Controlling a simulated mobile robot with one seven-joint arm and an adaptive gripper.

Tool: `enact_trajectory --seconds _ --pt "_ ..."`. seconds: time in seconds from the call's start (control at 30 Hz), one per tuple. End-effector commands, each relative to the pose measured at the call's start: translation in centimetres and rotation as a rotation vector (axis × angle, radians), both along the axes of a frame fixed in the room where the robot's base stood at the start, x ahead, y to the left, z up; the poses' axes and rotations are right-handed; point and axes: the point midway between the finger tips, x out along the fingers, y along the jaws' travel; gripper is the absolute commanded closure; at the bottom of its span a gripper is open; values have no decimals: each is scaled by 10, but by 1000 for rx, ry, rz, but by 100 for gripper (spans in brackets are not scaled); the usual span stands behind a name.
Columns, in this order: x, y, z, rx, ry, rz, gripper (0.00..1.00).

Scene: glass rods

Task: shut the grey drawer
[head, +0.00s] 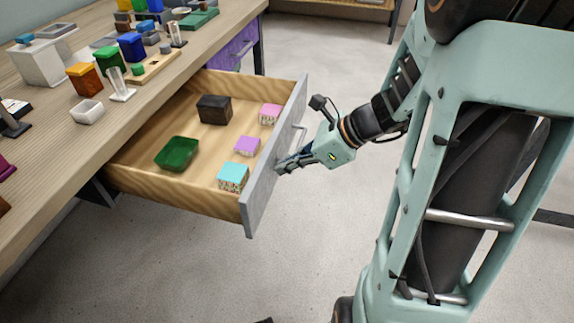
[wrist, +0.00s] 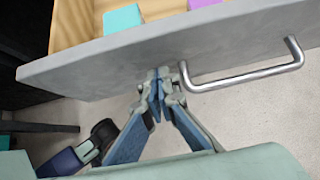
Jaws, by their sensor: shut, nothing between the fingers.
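The grey drawer (head: 262,183) stands well out from under the wooden table in the head view. Its grey front panel also fills the upper part of the wrist view (wrist: 110,64). A metal bar handle (wrist: 250,78) is on the panel, just right of my fingertips in the wrist view. My gripper (head: 280,169) is shut and empty, with its fingertips at the outer face of the front panel, beside the handle. In the wrist view the closed fingertips (wrist: 165,76) appear at or very near the panel; I cannot tell whether they touch it.
Inside the drawer lie a dark brown box (head: 214,109), a green tray (head: 177,153), a turquoise-topped box (head: 233,176) and pink and purple-topped boxes. The table (head: 35,185) carries several coloured containers. A purple drawer (head: 236,48) is farther back. The floor in front is clear.

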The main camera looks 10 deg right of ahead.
Motion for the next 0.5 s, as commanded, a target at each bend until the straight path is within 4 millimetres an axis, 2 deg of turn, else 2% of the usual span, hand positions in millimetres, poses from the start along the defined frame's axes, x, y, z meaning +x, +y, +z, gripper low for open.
enact_trajectory --seconds 0.17,0.27,0.5 --pt "4 9 0 1 1 3 100" --pt "11 21 1 2 1 5 100" --pt "38 70 1 2 1 9 100"
